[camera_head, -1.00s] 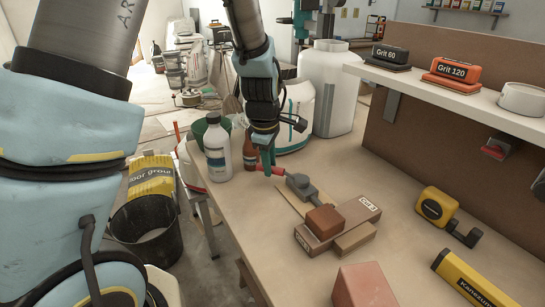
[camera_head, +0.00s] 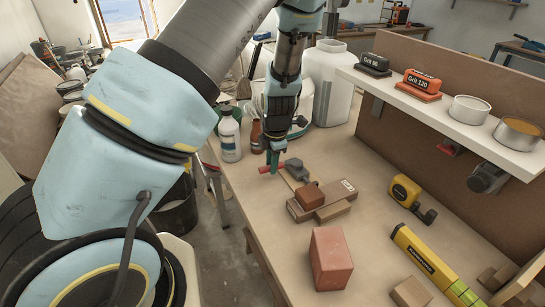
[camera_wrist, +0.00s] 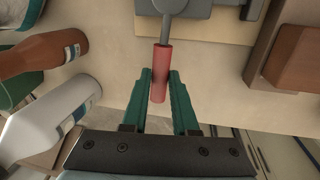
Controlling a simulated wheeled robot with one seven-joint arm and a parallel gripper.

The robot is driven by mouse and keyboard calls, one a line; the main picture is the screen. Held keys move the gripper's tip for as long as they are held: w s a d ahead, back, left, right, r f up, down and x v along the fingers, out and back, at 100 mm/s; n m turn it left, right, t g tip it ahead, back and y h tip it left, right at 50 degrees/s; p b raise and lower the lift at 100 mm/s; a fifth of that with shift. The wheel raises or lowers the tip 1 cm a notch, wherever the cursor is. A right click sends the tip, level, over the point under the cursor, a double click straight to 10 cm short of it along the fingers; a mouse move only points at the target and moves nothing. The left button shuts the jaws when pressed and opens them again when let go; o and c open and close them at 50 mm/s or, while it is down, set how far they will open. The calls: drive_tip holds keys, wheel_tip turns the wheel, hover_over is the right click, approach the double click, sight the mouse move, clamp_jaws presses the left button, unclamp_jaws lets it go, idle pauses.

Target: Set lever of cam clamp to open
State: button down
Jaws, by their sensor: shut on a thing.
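The cam clamp (camera_head: 297,171) is a grey body on a thin light board (camera_head: 287,182) near the left part of the workbench. Its lever has a red handle (camera_head: 280,165), which points left and toward the bench's left edge. In the wrist view the red handle (camera_wrist: 160,82) runs down from a grey arm (camera_wrist: 172,25) between my green fingers. My gripper (camera_wrist: 161,72) is shut on the handle, with one finger on each side. In the head view my gripper (camera_head: 273,160) comes from above, and its fingers hide part of the handle.
A white bottle (camera_head: 230,139) and a brown bottle (camera_head: 254,136) stand close left of my gripper. A brown block (camera_head: 309,196) sits right by the clamp on a wooden piece (camera_head: 339,194). A reddish brick (camera_head: 330,258) stands nearer. A shelf (camera_head: 440,113) overhangs the right side.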

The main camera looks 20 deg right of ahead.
drive_tip(key=shift+s+d+n+p, duration=0.1)
drive_tip(key=shift+s+n+p, duration=0.2)
drive_tip(key=shift+n+p, duration=0.1)
drive_tip(key=shift+s, duration=0.1)
drive_tip(key=c, duration=0.7)
unclamp_jaws()
drive_tip(key=r, duration=0.3)
drive_tip(key=s+r, duration=0.1)
drive_tip(key=r, duration=0.3)
drive_tip(key=s+r, duration=0.1)
drive_tip(key=r, duration=0.2)
drive_tip(key=shift+d+r+b, duration=0.15)
drive_tip(key=shift+r+b, duration=0.15)
drive_tip(key=shift+b, duration=0.05)
